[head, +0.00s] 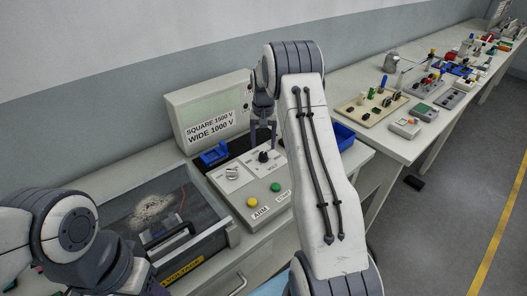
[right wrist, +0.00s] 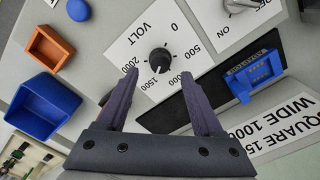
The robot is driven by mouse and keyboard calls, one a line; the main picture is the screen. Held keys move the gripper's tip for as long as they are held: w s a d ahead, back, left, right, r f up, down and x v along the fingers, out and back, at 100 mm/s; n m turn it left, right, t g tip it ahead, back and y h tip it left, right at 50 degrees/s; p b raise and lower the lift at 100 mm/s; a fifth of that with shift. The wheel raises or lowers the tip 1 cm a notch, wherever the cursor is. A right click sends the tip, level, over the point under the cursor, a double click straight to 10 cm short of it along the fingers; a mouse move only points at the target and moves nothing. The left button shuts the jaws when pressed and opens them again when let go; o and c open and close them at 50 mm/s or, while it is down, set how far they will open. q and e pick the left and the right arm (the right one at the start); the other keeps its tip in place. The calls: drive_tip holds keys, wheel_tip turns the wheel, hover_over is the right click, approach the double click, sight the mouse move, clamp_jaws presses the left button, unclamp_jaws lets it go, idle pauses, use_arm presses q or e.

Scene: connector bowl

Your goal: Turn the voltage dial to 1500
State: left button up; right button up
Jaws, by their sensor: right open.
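The voltage dial (right wrist: 158,60) is a round black knob on a light panel marked VOLT, with labels from 0 to 2000. In the right wrist view its white mark points down towards the 1500 label, as near as I can tell. The dial also shows in the head view (head: 264,157). My right gripper (right wrist: 158,74) is open, its two dark fingers apart with the dial between and beyond their tips. In the head view it (head: 262,128) hangs above the panel. Whether a finger touches the dial cannot be told. My left arm shows at the lower left, its gripper not visible.
A sign (head: 212,126) reads SQUARE 1500 V, WIDE 1000 V. Another knob (head: 232,173), a yellow button (head: 252,202) and a green button (head: 276,187) share the panel. A blue connector (head: 214,155) stands behind. A blue bin (right wrist: 44,106) and orange box (right wrist: 50,46) are beside it.

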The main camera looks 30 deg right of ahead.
sight(262, 154)
wheel_tip(262, 154, up, 6)
drive_tip(key=shift+b, duration=0.35)
drive_tip(key=s+a+r+n, duration=0.2)
drive_tip(key=s+a+n, duration=0.15)
drive_tip(key=a, duration=0.55)
drive_tip(key=s+a+r+n, duration=0.25)
drive_tip(key=s+a, duration=0.25)
drive_tip(key=a, duration=0.4)
drive_tip(key=s+a+r+n, duration=0.25)
drive_tip(key=s+a, duration=0.25)
drive_tip(key=a, duration=0.4)
drive_tip(key=s+a+f+n, duration=0.1)
drive_tip(key=s+a+n, duration=0.1)
drive_tip(key=s, duration=0.9)
drive_tip(key=s+a+f+n+y, duration=0.1)
drive_tip(key=s+a+n, duration=0.2)
drive_tip(key=s, duration=0.8)
drive_tip(key=shift+a+n, duration=0.35)
drive_tip(key=shift+n, duration=0.3)
